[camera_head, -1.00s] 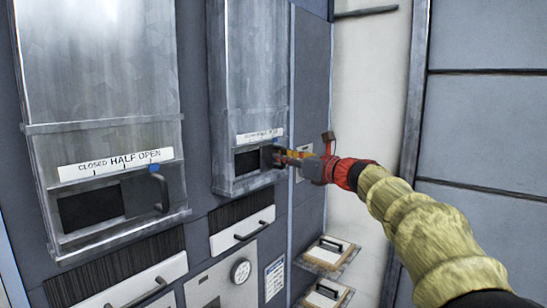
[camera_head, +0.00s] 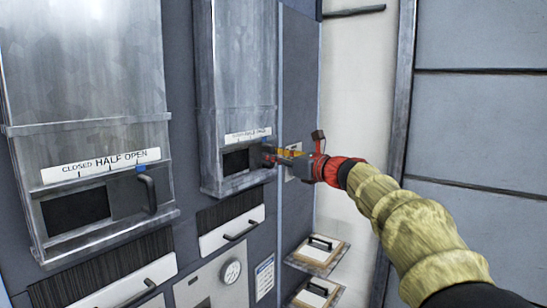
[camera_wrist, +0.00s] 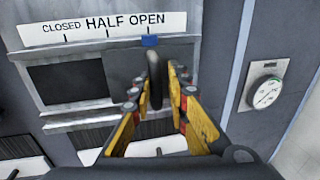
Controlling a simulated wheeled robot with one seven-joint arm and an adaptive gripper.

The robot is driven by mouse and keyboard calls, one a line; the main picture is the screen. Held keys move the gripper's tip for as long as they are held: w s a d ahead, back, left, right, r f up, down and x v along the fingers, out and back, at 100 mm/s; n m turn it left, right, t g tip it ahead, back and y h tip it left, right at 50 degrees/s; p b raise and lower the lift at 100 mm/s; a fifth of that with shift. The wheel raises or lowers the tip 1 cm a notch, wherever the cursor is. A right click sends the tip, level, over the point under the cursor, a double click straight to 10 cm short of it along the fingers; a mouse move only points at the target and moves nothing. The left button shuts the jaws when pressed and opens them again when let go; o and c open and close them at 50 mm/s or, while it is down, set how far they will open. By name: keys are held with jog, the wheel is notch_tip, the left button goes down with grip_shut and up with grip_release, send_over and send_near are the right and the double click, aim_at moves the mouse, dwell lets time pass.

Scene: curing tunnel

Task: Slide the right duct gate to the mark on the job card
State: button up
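The right duct gate (camera_head: 236,160) sits low on the tall right metal duct. Its label strip (camera_wrist: 100,26) reads CLOSED, HALF, OPEN in the wrist view. The blue pointer (camera_wrist: 150,40) stands under OPEN, at the right end. A dark opening (camera_wrist: 68,82) shows left of the gate's handle (camera_wrist: 155,75). My gripper (camera_head: 272,156) is at this handle. In the wrist view, the yellow fingers of my gripper (camera_wrist: 160,82) stand apart on either side of the handle, with a gap on its right. A blue-headed paper (camera_head: 264,277) hangs below; its text is unreadable.
The left duct gate (camera_head: 126,196) has its pointer under OPEN. A dial gauge (camera_wrist: 265,92) is on the wall right of the right gate. White-fronted drawers (camera_head: 232,232) and clipboards on ledges (camera_head: 320,252) are lower down. Free room lies before the pale wall (camera_head: 352,90).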

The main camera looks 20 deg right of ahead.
jog(key=v, duration=1.2)
jog(key=s+a+f+n+g+h+b, duration=0.1)
jog(key=s+f+n+g, duration=0.2)
jog(key=f+n, duration=0.5)
jog(key=s+a+f+n+g+h+b, duration=0.1)
jog(key=s+f+n+g, duration=0.25)
jog(key=f, duration=0.95)
jog(key=s+a+f+n+g+h+b, duration=0.1)
jog(key=s+a+f+n+h+b, duration=0.1)
jog(key=s+f+n+b, duration=0.4)
jog(key=s+a+f+n+g+h+b, duration=0.1)
jog(key=s+a+f+n+b, duration=0.4)
jog(key=s+f, duration=0.8)
jog(key=s+a+f+n+g+h+b, duration=0.2)
jog(key=s+f+n+b, duration=0.6)
jog(key=f, duration=1)
jog(key=s+a+b, duration=0.2)
jog(key=shift+s+f+h+b, duration=0.25)
jog(key=shift+f+h+b, duration=0.05)
jog(key=shift+b, duration=0.1)
